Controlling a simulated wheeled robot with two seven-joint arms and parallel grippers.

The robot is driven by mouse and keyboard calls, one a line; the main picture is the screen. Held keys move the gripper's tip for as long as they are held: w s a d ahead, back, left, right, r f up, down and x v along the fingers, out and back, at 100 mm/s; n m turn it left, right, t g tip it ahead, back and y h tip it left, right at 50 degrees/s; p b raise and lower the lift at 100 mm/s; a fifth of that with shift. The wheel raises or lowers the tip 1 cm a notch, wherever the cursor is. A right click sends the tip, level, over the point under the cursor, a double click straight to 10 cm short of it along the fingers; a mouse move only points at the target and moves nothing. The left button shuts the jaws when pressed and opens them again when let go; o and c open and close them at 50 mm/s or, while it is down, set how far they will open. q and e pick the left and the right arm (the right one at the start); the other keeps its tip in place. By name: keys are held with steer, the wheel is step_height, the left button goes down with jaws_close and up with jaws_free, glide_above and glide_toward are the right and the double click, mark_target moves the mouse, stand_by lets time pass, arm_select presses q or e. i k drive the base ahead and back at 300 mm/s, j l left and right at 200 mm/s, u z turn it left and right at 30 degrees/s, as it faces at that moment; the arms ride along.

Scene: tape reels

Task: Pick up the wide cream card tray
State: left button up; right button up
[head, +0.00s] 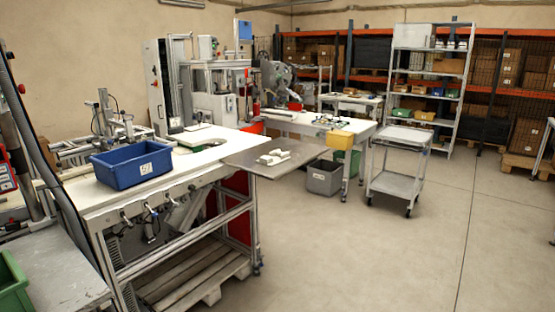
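A low cream-white object (273,157) lies on the grey metal side shelf (250,167) at the end of the white workbench. It looks like the cream card tray, but it is too small here to make out its shape or contents. Neither of my grippers shows in the head view.
A blue bin (131,163) stands on the white workbench (96,199) at left. A yellowish box (340,140) sits just beyond the shelf, with a grey bin (323,178) on the floor below. A grey cart (396,184) stands right of it. The floor (400,260) at right is clear.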

mark_target(276, 157)
steer(key=i+z, duration=0.25)
steer(key=i, duration=0.75)
